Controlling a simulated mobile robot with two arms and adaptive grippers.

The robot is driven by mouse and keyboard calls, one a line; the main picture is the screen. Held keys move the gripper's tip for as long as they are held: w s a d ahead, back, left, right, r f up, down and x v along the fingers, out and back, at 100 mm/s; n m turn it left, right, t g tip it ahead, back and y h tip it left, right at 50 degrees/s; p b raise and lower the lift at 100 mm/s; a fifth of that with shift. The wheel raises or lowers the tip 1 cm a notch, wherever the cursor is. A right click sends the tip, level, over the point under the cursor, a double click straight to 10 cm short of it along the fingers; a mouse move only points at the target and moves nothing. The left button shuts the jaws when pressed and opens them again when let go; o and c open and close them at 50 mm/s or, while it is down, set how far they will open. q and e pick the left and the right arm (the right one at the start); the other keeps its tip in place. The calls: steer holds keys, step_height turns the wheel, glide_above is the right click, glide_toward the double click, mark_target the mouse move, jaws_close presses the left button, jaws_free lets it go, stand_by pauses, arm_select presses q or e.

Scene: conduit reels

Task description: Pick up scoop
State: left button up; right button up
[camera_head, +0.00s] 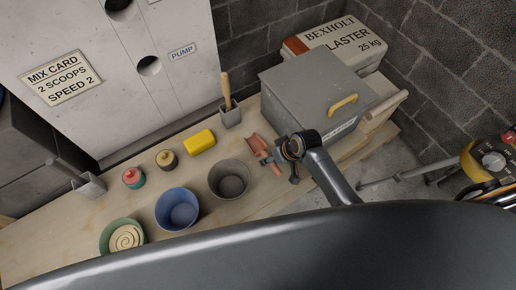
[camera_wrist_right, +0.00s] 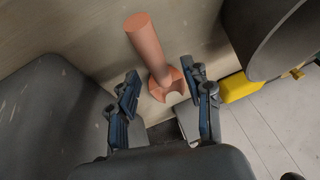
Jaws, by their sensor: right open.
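The terracotta-coloured scoop (camera_head: 257,142) lies on the wooden bench between the dark grey bucket and the grey metal box, partly hidden by my right gripper. In the right wrist view, its round handle (camera_wrist_right: 145,42) points up and away, and its wider end sits between my fingertips. My right gripper (camera_head: 269,158) is over the scoop; in the wrist view its two blue-grey fingers (camera_wrist_right: 163,88) are apart on either side of it. I cannot tell whether a finger touches it. My left gripper is not in view.
The dark grey bucket (camera_head: 229,181) stands just left of the scoop, and the lidded grey box (camera_head: 305,92) close behind on the right. A yellow block (camera_head: 200,142), a blue bucket (camera_head: 177,210), a green tub (camera_head: 108,240) and a cup with a wooden handle (camera_head: 230,117) stand further left.

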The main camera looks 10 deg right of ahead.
steer(key=x, duration=0.3)
steer(key=shift+w+f, duration=0.1)
steer(key=shift+f, duration=0.2)
jaws_close()
steer(key=shift+r, duration=0.1)
